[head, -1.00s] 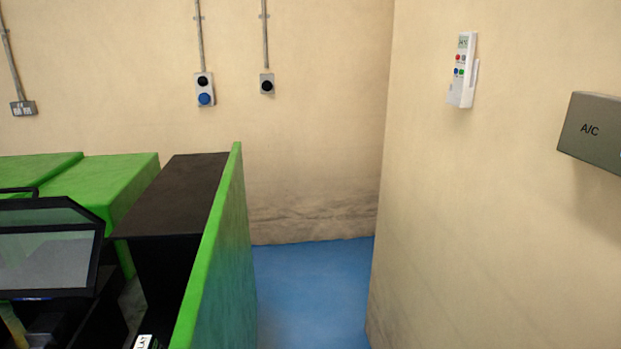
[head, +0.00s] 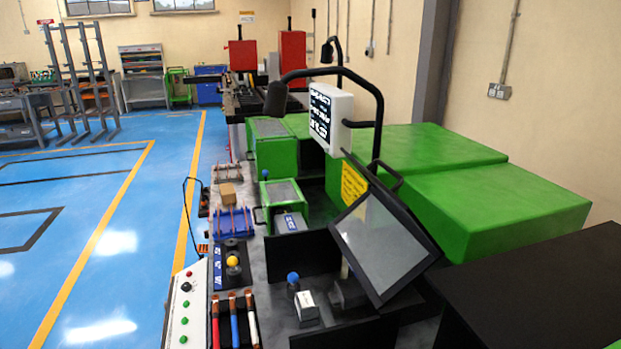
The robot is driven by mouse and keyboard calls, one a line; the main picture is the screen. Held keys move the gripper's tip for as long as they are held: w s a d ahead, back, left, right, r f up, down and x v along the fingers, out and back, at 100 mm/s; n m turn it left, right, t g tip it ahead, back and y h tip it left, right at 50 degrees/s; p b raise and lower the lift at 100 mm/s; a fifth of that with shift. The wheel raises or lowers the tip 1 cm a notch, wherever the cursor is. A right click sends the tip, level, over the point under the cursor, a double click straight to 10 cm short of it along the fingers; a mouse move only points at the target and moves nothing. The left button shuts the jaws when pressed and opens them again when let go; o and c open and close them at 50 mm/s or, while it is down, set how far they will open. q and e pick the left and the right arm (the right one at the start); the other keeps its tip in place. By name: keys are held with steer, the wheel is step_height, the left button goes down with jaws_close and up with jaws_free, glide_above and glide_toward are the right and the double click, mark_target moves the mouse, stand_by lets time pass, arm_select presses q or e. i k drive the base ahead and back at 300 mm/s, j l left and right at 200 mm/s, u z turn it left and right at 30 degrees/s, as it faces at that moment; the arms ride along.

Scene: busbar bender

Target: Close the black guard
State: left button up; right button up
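The black guard (head: 430,252) is a black-framed panel with a grey see-through pane, at the right of centre in the head view. It stands tilted up over the machine bed, with a dark handle (head: 398,184) at its upper edge. Below it are a dark block and a blue-knobbed part (head: 293,278) on the bed. The guard's hinge is not clear to see. Neither of my grippers shows in the head view.
Green machine housings (head: 500,205) and a black cabinet top (head: 545,290) stand right of the guard. A white control box (head: 187,305) with buttons is at the front left. A black curved lamp arm (head: 378,115) rises behind the guard. Blue floor (head: 110,240) lies clear at left.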

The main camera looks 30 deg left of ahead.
mark_target(386, 196)
steer(key=i+l+u, duration=0.15)
steer(key=u, duration=0.15)
steer(key=i+l+u, duration=0.1)
steer(key=l+u, duration=0.2)
steer(key=i+l+u, duration=0.1)
steer(key=l+u, duration=0.55)
steer(key=i+l+u, duration=0.15)
steer(key=l, duration=0.5)
steer(key=k, duration=0.05)
